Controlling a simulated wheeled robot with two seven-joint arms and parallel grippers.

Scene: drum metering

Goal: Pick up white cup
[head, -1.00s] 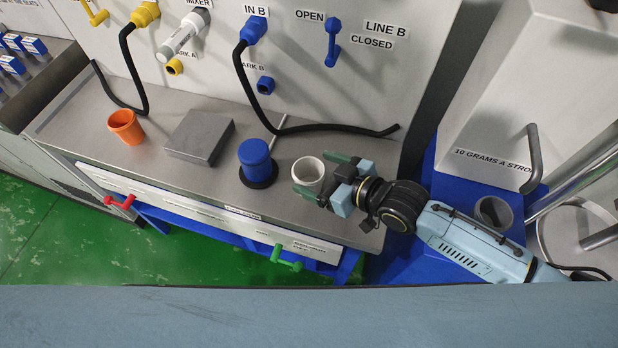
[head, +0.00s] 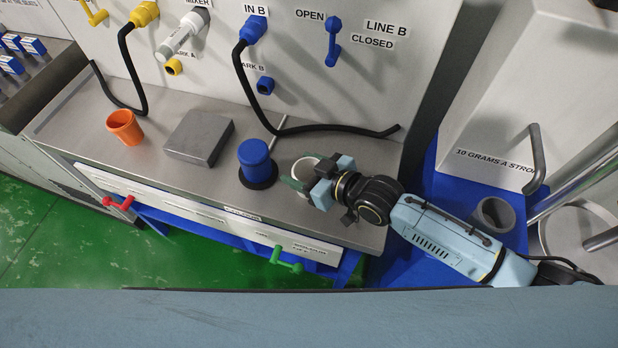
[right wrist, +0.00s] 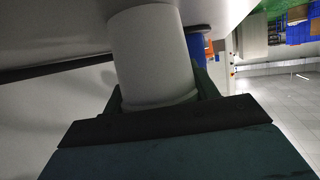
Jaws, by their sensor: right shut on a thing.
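The white cup (head: 305,166) stands upright on the metal bench at its right end, partly hidden by my right gripper. My right gripper (head: 303,178) reaches in from the right with its green fingers shut on the cup's sides. In the right wrist view the cup (right wrist: 150,58) fills the space between the fingers (right wrist: 160,95), with its base toward the bench surface. My left gripper is not in view.
A blue cylinder (head: 256,158) on a dark base stands just left of the cup. A grey block (head: 199,138) and an orange cup (head: 124,127) are further left. A black hose (head: 330,128) runs behind. The bench's front edge is close, with a green handle (head: 287,262) below.

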